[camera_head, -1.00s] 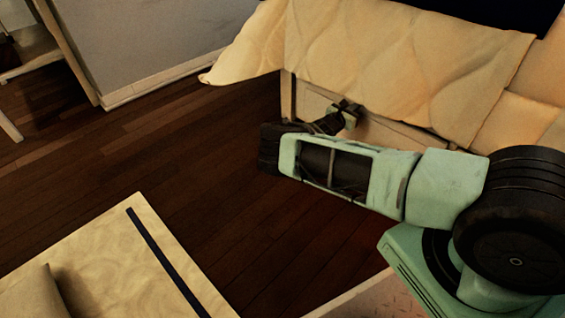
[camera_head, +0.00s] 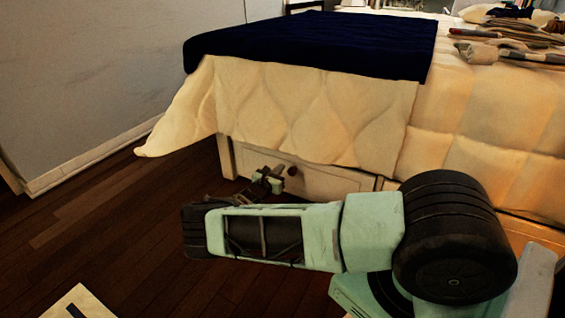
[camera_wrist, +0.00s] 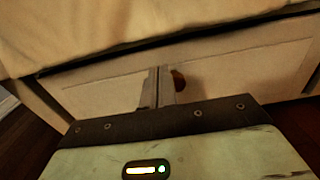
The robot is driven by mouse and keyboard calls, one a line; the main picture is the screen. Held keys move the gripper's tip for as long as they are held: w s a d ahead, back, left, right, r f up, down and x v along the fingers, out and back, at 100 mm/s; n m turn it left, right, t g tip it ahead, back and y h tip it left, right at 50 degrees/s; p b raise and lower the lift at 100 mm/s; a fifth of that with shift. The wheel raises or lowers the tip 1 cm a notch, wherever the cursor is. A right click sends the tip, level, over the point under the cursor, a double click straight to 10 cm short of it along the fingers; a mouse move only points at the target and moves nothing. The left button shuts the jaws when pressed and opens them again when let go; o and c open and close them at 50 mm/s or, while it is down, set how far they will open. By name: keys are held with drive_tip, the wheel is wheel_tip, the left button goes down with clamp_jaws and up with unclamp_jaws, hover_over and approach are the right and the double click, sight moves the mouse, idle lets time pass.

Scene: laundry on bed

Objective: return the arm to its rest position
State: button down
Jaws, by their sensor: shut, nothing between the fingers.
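My arm is green and black and reaches left across the lower part of the head view, in front of the bed. My gripper (camera_head: 268,180) is at its far end, small and dark, near the bed's drawer front. In the wrist view my gripper (camera_wrist: 158,88) shows its two fingers together, with nothing between them. The fingers point at the pale drawer front (camera_wrist: 105,92), which has a round brown knob (camera_wrist: 179,80) just right of the fingertips. I cannot tell whether the fingertips touch the drawer front.
The bed has a cream quilt (camera_head: 310,110) hanging over its side and a dark blue blanket (camera_head: 320,42) on top. Folded clothes (camera_head: 505,45) lie at the upper right. A pale box or table corner (camera_head: 78,303) shows at bottom left. Dark wooden floor (camera_head: 100,235) is clear at left.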

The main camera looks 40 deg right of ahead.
drive_tip(key=p+v, duration=0.1)
drive_tip(key=v, duration=0.4)
drive_tip(key=shift+s+a+f+p, duration=0.1)
drive_tip(key=shift+s+a+p, duration=0.1)
drive_tip(key=shift+a+p, duration=0.1)
